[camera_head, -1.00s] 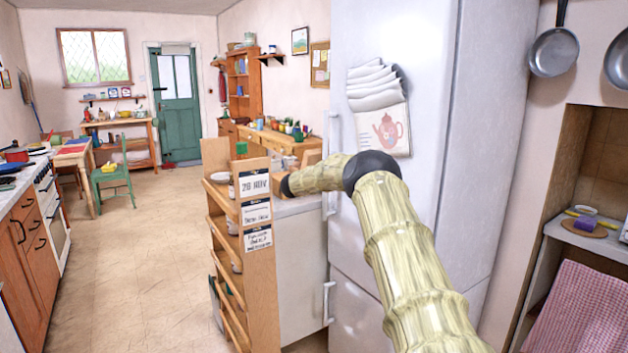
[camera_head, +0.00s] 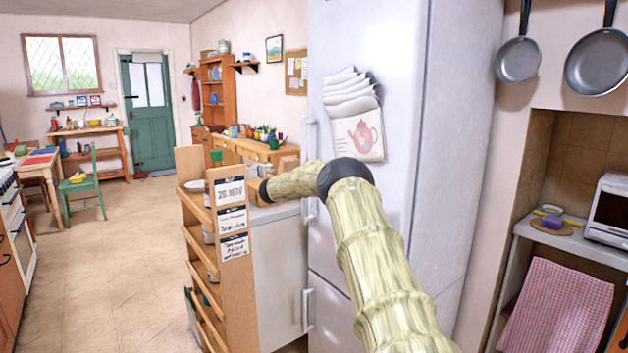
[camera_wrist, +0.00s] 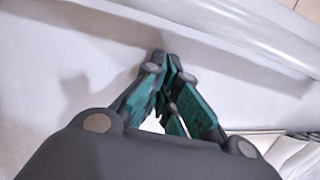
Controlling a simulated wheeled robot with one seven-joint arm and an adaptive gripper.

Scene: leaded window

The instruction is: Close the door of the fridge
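The tall white fridge (camera_head: 401,217) stands at the centre of the head view. Its upper front carries handles at the left edge (camera_head: 310,165), and a lower door handle (camera_head: 308,310) shows below. The upper door looks flush with the body; I cannot tell whether a small gap remains. My arm crosses in front of the fridge, and its end reaches left past the handle edge, so my gripper is hidden there. In the wrist view my gripper (camera_wrist: 164,60) has its fingertips together with nothing visible between them, close to a smooth white surface (camera_wrist: 70,60). Contact is unclear.
A wooden shelf unit with labels (camera_head: 236,250) and a counter (camera_head: 280,213) stand left of the fridge. A paper calendar (camera_head: 360,135) hangs on the fridge front. An alcove with a microwave (camera_head: 610,215) and a checked towel (camera_head: 555,305) is at right. Floor at left is clear.

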